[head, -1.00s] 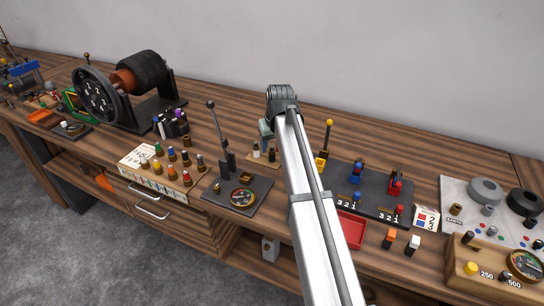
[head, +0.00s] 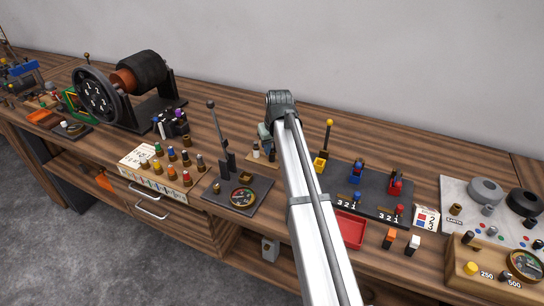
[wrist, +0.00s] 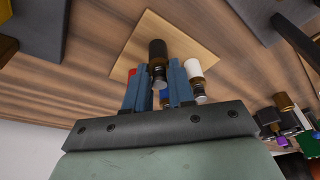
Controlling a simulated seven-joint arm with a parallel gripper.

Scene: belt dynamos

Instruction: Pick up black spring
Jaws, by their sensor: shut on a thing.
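The black spring (wrist: 157,50), a black-topped piece with a metallic lower part, sits between the two blue fingers of my gripper (wrist: 158,70) in the wrist view. The gripper is shut on it. A white-topped piece (wrist: 195,72) stands just right of the right finger. Bits of red (wrist: 132,72) and blue (wrist: 164,97) show by and between the fingers, mostly hidden. In the head view, my gripper (head: 265,133) is small and partly hidden behind my arm, above the small wooden board. The white-topped piece (head: 256,150) and a dark-topped piece (head: 272,155) show below it.
A lever stand with a gauge (head: 242,198) is to the left. A dark plate with red and blue switches (head: 376,208) and a red tray (head: 351,230) lie to the right. A large dynamo (head: 140,75) stands at the back left. Bare wood lies behind the gripper.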

